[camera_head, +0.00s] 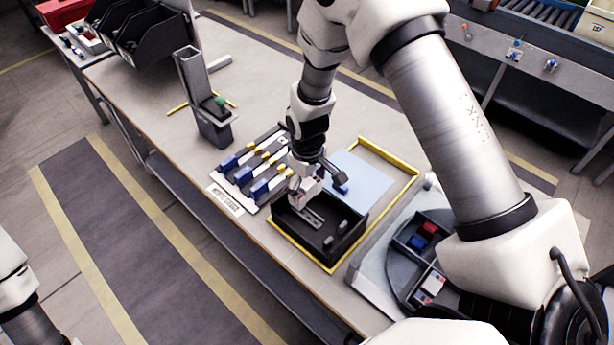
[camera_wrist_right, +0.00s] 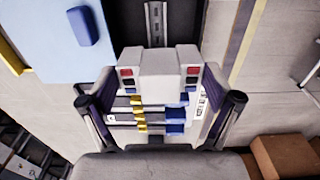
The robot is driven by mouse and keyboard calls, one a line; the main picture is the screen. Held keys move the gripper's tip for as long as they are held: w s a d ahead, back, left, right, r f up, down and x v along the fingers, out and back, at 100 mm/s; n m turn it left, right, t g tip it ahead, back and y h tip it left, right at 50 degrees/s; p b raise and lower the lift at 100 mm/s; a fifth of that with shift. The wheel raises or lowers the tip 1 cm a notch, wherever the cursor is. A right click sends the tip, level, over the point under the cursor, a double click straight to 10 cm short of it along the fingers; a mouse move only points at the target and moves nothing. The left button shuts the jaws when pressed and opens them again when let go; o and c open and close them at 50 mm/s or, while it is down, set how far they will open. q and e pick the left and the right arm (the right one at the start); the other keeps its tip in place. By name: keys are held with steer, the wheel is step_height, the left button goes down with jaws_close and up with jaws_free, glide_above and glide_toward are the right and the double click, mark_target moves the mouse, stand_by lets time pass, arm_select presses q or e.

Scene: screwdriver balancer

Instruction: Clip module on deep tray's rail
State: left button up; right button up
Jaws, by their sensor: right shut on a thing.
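My right gripper (camera_head: 306,186) is shut on a white module (camera_wrist_right: 160,65) with red and black sockets. In the right wrist view its two fingers (camera_wrist_right: 160,99) sit on either side of the module. In the head view the module is small and partly covered by the gripper, above the left part of the deep tray. The deep tray (camera_head: 320,246) is a black open box. A grey metal rail (camera_head: 312,217) lies inside it and also shows beyond the module in the right wrist view (camera_wrist_right: 155,24). Contact between module and rail cannot be told. My left gripper is out of view.
A yellow frame (camera_head: 412,185) surrounds the tray and a light blue sheet (camera_head: 372,178). A rack of blue-and-yellow tools (camera_head: 262,187) stands left of the tray. A grey parts tray (camera_head: 405,240) with red, blue and white pieces is at right. A grey holder (camera_head: 212,125) stands farther back.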

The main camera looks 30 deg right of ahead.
steer(key=f+b, duration=0.1)
steer(key=f, duration=0.1)
steer(key=f+b, duration=0.1)
steer(key=f, duration=0.1)
steer(key=w+f+b, duration=0.1)
steer(key=f+b, duration=0.1)
steer(key=f, duration=0.1)
steer(key=shift+d+f, duration=0.1)
steer(key=shift+d, duration=0.2)
steer(key=shift+s+a+f+b, duration=0.1)
steer(key=shift+s+f+b, duration=0.15)
steer(key=shift+f+b, duration=0.25)
steer(key=shift+w+f, duration=0.15)
steer(key=shift+f, duration=0.15)
steer(key=shift+r, duration=0.1)
steer(key=shift+f, duration=0.7)
stand_by(0.6)
steer(key=shift+s, duration=0.25)
